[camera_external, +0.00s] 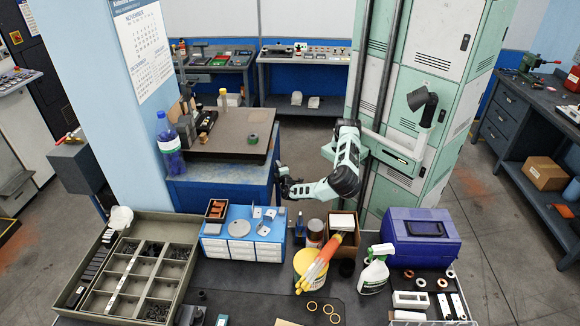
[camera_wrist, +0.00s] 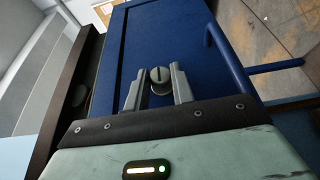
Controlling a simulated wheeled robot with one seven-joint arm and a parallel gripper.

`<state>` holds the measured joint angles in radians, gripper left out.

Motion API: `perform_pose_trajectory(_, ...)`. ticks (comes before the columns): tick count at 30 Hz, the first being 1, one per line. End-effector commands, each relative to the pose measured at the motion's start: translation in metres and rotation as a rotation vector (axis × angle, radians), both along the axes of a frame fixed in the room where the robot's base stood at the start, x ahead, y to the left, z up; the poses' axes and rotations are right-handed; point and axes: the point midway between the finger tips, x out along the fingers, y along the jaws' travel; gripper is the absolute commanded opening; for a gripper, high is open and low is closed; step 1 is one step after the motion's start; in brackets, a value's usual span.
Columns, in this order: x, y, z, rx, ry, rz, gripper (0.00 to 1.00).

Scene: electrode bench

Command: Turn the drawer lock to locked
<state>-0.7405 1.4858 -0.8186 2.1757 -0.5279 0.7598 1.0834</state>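The drawer lock (camera_wrist: 160,76) is a small round grey knob on a blue drawer front (camera_wrist: 135,45) in the wrist view. A dark slot on its face runs roughly up and down in the picture. My gripper (camera_wrist: 158,81) is open, with one finger on each side of the lock. A gap shows on the left; the right fingertip is close to the lock, and I cannot tell if it touches. In the external view my gripper (camera_external: 281,182) is at the side of the blue cabinet (camera_external: 215,192). The lock is hidden there.
A blue bar handle (camera_wrist: 229,62) sticks out right of the lock. A dark top edge (camera_wrist: 80,75) runs along the left. The front workbench (camera_external: 225,275) carries a parts tray (camera_external: 130,225), a white-and-blue drawer box (camera_external: 243,240) and a spray bottle (camera_external: 375,272).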

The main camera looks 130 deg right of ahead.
Motion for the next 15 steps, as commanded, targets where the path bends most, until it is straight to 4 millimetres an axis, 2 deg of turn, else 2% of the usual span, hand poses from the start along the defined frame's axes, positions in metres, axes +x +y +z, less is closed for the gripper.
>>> perform_pose_trajectory(8, -0.0002, 0.0005, 0.0026, 0.031, -0.031, -0.001, 0.0)
perform_pose_trajectory(15, -0.0001, 0.0008, 0.0079, 0.134, -0.134, -0.003, 0.0)
